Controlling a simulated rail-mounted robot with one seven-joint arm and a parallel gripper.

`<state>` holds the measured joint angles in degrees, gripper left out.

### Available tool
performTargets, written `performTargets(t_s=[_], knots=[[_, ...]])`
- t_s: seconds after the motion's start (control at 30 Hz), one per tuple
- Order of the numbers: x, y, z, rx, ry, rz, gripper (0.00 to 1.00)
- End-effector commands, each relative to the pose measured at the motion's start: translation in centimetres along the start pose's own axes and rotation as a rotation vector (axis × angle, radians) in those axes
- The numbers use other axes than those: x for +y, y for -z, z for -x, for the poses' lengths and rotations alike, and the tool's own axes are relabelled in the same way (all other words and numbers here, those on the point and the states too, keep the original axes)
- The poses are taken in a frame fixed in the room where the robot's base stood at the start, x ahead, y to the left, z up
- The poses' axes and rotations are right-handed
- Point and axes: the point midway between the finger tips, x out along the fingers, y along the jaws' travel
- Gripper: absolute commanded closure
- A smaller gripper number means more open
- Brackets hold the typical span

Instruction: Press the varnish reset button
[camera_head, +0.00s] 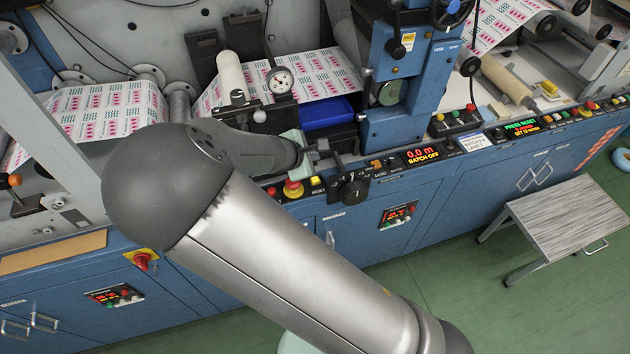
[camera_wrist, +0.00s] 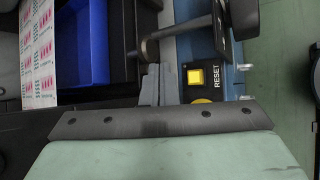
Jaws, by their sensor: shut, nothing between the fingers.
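A square yellow button (camera_wrist: 196,77) sits on a black panel with the word RESET beside it, in the wrist view. The same yellow button (camera_head: 315,181) shows small in the head view, right of a red mushroom button on a yellow base. The word varnish is not readable. My gripper (camera_wrist: 151,72) is shut and empty. In the wrist view its fingers are left of the yellow button, with a gap between them. In the head view my gripper (camera_head: 318,151) is above and behind the panel, its fingers partly lost against the machine.
A black plate with a handle (camera_head: 352,188) stands right of the button; it reaches in from the top of the wrist view. A red mushroom button (camera_head: 293,187) is close on the left. A blue tray (camera_head: 327,112) lies behind. A grey step stool (camera_head: 565,215) stands right.

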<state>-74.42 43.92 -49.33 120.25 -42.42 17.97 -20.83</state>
Motion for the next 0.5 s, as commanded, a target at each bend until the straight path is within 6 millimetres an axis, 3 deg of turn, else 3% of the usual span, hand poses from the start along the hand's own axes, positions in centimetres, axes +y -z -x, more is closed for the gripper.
performTargets(t_s=[0.3,0.5], knots=[[-2.6,2.6,-3.6,-0.002,0.0,0.002,1.0],[-3.5,3.5,-4.8,-0.001,0.0,0.0,1.0]])
